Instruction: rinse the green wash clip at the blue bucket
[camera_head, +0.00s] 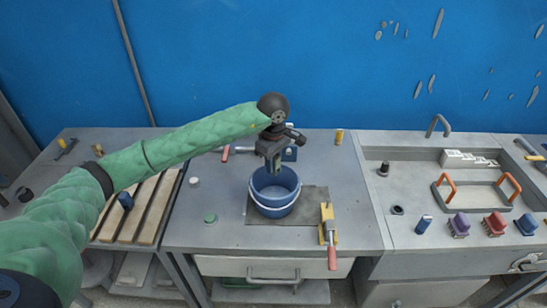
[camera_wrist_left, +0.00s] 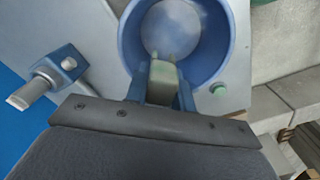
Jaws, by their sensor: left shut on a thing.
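The blue bucket (camera_head: 274,208) stands on a dark mat (camera_head: 312,197) near the middle of the grey bench. My left gripper (camera_head: 273,168) points down over the bucket's mouth, shut on the green wash clip. In the left wrist view the pale green clip (camera_wrist_left: 163,82) sits between the fingers, with its two prongs toward the bucket's pale inside. I cannot tell whether the prongs touch the water. My right gripper is not in view.
A yellow clamp with a red handle (camera_head: 331,254) lies right of the bucket. A small green cap (camera_head: 210,218) lies left of it. A blue block (camera_head: 290,154) is behind. A sink with an orange-handled tray (camera_head: 476,209) and several coloured brushes is at right.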

